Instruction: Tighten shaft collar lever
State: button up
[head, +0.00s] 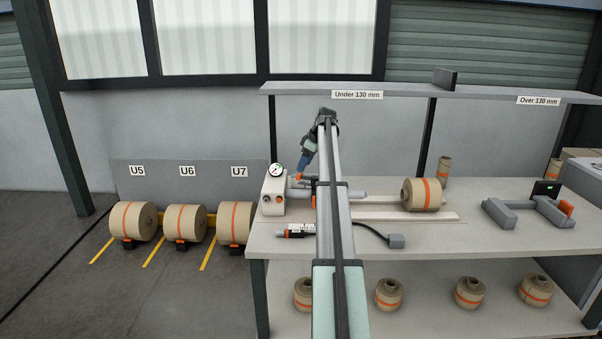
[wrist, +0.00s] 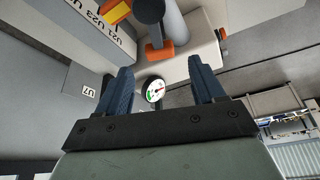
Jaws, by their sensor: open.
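A pale unit (head: 273,196) with a round gauge (head: 275,170) stands at the left of the bench, and a grey shaft (head: 352,193) runs right from it. A small orange-tipped part (head: 299,177), possibly the collar lever, shows near the unit's top. In the wrist view, a dark part with an orange end (wrist: 160,52) lies beside the grey shaft (wrist: 172,22), just beyond the fingertips. My gripper (head: 302,170) is open, its blue fingers pointing down by the shaft; in the wrist view (wrist: 159,66) nothing is between them. My arm hides part of the shaft and collar.
A kraft roll (head: 421,194) sits at the right on the bench (head: 480,240). A black-and-orange tool (head: 296,232) with a cable lies in front. A grey cradle device (head: 500,213) stands farther right. A shelf (head: 400,91) spans above; floor rolls (head: 134,220) stand left.

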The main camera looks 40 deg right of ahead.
aim_at(300, 174)
jog(key=shift+x, duration=2.45)
grip_shut()
